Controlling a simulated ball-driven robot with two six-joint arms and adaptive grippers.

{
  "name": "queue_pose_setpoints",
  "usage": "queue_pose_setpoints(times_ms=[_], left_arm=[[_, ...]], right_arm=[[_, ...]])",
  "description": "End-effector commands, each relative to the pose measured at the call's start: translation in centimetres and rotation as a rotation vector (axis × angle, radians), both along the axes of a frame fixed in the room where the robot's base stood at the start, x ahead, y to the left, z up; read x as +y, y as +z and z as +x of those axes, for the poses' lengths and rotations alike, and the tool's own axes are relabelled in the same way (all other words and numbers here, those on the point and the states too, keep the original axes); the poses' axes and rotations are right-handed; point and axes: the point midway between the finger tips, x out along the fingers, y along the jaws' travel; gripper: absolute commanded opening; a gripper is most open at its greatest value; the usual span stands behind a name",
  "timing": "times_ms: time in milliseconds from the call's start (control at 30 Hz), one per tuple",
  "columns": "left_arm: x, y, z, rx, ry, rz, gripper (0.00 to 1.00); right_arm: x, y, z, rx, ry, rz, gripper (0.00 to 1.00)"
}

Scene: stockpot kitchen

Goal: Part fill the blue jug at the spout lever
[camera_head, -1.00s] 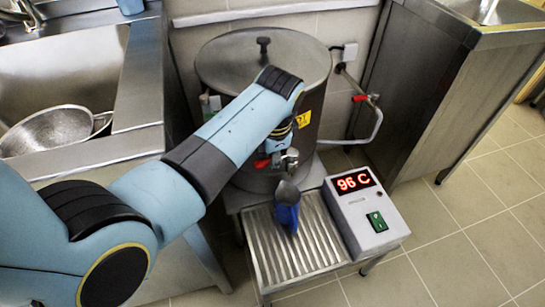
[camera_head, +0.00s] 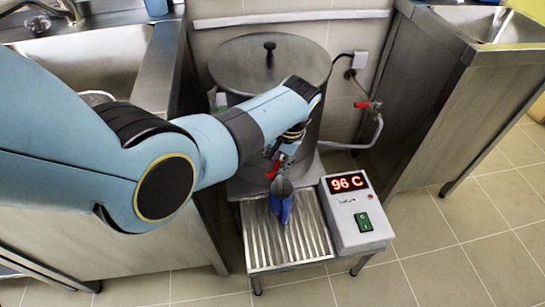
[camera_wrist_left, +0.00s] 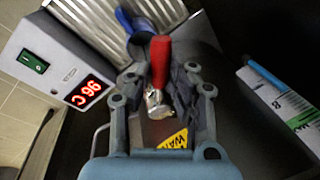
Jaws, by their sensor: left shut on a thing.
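The blue jug (camera_head: 286,209) stands on the ribbed drip tray below the spout, with its open mouth facing up. It also shows in the wrist view (camera_wrist_left: 124,20), just beyond the lever. The red spout lever (camera_wrist_left: 160,58) lies between the fingers of my left gripper (camera_wrist_left: 160,76), which is shut on it. In the head view my left gripper (camera_head: 285,152) is at the front of the pot, above the jug, with the red lever (camera_head: 272,171) showing beside it. The water level and any stream cannot be made out. My right gripper is not in view.
The steel stockpot (camera_head: 238,68) with its lid stands behind the ribbed drip tray (camera_head: 262,240). A control box (camera_head: 352,218) reads 96 C to the right of the tray. Sinks stand left (camera_head: 85,62) and right (camera_head: 485,22). A red-handled valve pipe (camera_head: 379,128) is right of the pot.

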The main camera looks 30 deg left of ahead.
Motion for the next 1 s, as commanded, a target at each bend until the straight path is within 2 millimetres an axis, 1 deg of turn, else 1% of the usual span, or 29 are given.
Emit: queue_pose_setpoints(times_ms=[133,333,867,900,1000], left_arm=[[-0.54,0.00,0.12,0.000,0.073,-0.002,0.00],[-0.89,-0.03,0.14,0.000,0.134,-0.002,0.00],[-1.00,0.00,0.22,-0.002,0.155,-0.003,0.00],[-0.99,0.00,0.23,-0.002,0.155,-0.003,0.22],[-0.98,0.01,0.23,-0.002,0.154,-0.002,0.35]], right_arm=[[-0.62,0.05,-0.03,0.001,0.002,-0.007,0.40],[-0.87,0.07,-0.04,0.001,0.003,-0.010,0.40],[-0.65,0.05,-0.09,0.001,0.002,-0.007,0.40],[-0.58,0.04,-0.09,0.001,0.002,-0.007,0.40],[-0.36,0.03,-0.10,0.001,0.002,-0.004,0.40]])
